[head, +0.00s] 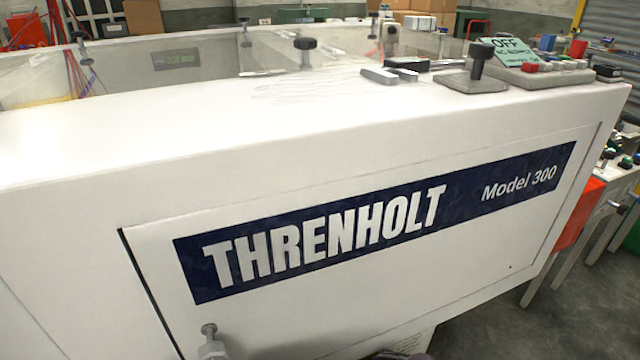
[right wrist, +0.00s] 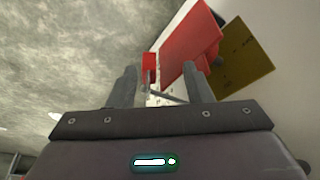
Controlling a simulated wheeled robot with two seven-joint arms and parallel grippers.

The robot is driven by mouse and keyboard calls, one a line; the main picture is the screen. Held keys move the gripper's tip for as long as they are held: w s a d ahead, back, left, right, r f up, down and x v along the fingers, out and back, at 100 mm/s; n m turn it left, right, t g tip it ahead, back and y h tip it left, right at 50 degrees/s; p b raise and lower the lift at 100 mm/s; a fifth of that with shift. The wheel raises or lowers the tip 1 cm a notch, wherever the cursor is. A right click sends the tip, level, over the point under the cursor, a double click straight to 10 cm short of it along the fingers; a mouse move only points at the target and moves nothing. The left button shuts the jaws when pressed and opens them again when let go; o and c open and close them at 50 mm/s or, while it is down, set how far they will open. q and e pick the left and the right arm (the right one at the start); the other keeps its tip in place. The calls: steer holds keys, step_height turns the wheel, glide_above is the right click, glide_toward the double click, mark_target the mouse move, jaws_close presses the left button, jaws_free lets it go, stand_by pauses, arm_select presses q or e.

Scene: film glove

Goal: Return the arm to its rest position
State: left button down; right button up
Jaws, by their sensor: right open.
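My right gripper (right wrist: 158,67) shows in the right wrist view with its two grey fingers apart. I see nothing held between them. Beyond the fingers are a red box-like thing (right wrist: 190,62) and a yellow-brown panel (right wrist: 238,60). Whether the fingers touch anything there I cannot tell, but they look clear. Neither gripper can be made out in the head view. My left gripper is not in view.
A large white machine (head: 120,150) lettered THRENHOLT fills the head view. On its top stand a control box (head: 545,75) with buttons, a black-knobbed plate (head: 470,82) and small tools. A metal knob (head: 209,330) sticks out of its front. Grey floor shows at the lower right.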

steer(key=s+a+f+n+y, duration=0.25)
steer(key=s+f+n, duration=0.35)
steer(key=s+f, duration=0.55)
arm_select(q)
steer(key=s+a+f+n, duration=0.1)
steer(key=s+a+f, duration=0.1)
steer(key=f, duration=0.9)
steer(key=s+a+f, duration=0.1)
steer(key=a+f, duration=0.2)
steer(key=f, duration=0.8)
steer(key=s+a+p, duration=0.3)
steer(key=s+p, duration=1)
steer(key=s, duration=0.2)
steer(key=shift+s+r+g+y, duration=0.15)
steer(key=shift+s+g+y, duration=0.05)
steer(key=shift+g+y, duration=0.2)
arm_select(e)
steer(key=s+d+f+n+g, duration=0.1)
steer(key=s+d, duration=0.3)
steer(key=s, duration=0.8)
steer(key=s+d+f+n+g, duration=0.1)
steer(key=s+d, duration=0.3)
steer(key=s, duration=0.9)
steer(key=shift+d+n+h, duration=0.3)
steer(key=shift+n+h, duration=0.05)
steer(key=shift+n, duration=0.05)
steer(key=shift+w, duration=0.1)
steer(key=shift+c, duration=0.4)
